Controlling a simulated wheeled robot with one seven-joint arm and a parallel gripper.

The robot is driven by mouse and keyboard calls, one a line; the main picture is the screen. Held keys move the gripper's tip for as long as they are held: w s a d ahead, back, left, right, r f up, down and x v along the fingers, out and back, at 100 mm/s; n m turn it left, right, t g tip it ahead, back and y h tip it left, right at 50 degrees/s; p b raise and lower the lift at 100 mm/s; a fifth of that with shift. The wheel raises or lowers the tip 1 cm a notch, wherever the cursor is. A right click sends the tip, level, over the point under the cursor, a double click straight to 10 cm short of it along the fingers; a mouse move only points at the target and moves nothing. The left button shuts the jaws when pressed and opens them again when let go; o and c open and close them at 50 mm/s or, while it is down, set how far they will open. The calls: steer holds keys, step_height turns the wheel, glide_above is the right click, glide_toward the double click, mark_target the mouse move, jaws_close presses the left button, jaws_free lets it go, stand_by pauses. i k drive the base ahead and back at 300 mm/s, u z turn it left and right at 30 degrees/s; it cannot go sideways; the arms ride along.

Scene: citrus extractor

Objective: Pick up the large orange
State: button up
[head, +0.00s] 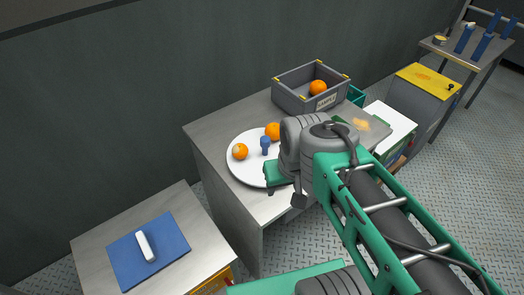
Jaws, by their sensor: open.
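Three oranges show in the head view. One orange (318,88) lies in a grey crate (290,98) at the back of the table; it is farther off but looks as large as the others. A third orange (240,152), with a pale patch, lies on the plate's left side. I cannot tell surely from size which is the large one. My gripper (279,174) is open over the plate's right part; its fingertips are hard to make out. No orange shows in it.
A small blue object (265,143) is between the plate's oranges. An orange smear marks a grey-green board (370,124) to the right. A blue mat with a white object (146,247) lies on the lower-left table. A yellow-topped cabinet (428,77) stands right.

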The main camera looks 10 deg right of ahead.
mark_target(317, 86)
steer(key=u, duration=3.6)
steer(key=k, duration=1.8)
steer(key=z, duration=1.35)
steer(key=i, duration=0.5)
steer(key=u, duration=0.05)
